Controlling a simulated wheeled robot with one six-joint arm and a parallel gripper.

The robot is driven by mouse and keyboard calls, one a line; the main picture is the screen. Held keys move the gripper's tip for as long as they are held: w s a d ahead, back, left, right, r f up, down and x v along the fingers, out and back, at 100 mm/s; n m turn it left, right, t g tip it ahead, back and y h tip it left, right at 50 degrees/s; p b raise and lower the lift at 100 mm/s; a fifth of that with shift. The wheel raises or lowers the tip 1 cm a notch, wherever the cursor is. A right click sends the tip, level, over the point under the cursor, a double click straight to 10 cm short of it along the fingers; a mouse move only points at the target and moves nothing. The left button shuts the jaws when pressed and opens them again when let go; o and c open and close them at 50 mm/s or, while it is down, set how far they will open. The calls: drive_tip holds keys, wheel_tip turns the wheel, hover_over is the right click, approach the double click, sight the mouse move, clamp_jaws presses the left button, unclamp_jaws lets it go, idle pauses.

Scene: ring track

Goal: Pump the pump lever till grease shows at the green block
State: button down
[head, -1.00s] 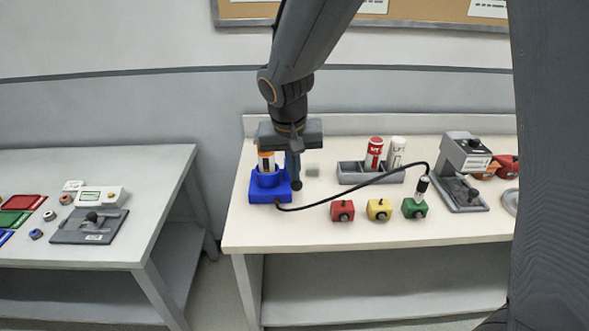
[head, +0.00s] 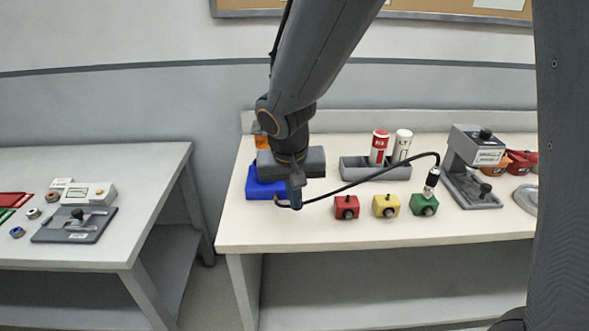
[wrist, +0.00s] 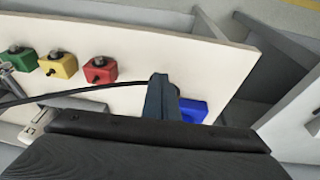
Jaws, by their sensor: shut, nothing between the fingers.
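The blue pump (head: 262,190) stands at the left end of the white bench, mostly hidden behind my gripper in the head view. Part of its blue base (wrist: 194,109) shows in the wrist view. My gripper (head: 296,200) is shut and empty, pointing down in front of the pump's right side. The pump lever is hidden or cannot be told apart from my fingers. A black hose (head: 365,181) runs from the pump to a coupler (head: 432,179) on the green block (head: 424,204). I cannot make out any grease at the green block.
A red block (head: 346,207) and a yellow block (head: 386,205) stand left of the green one. Behind them is a grey tray (head: 352,172) with a red and a white cartridge. A grey press-like device (head: 470,170) stands at the right. The bench front is clear.

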drive_tip(key=shift+s+f+b, duration=0.2)
drive_tip(key=shift+f+b, duration=0.15)
drive_tip(key=shift+f, duration=0.2)
drive_tip(key=shift+s+f+b, duration=0.15)
drive_tip(key=shift+f+b, duration=0.15)
drive_tip(key=shift+f, duration=0.25)
drive_tip(key=shift+s+d+f, duration=0.1)
drive_tip(key=shift+f, duration=0.05)
drive_tip(key=s+a+r+p, duration=0.1)
drive_tip(key=s+a+r, duration=0.1)
drive_tip(key=s+r, duration=0.5)
drive_tip(key=v, duration=0.5)
drive_tip(key=shift+w+p, duration=0.3)
drive_tip(key=shift+w, duration=0.05)
drive_tip(key=shift+d+r, duration=0.1)
idle(0.6)
drive_tip(key=w+d+r+y+b, duration=0.1)
drive_tip(key=w+d+r, duration=0.3)
drive_tip(key=w+r, duration=0.5)
wheel_tip(320, 180, up, 3)
drive_tip(key=shift+d+r+y+b, duration=0.2)
drive_tip(key=shift+r+y+b, duration=0.1)
drive_tip(key=shift+b, duration=0.15)
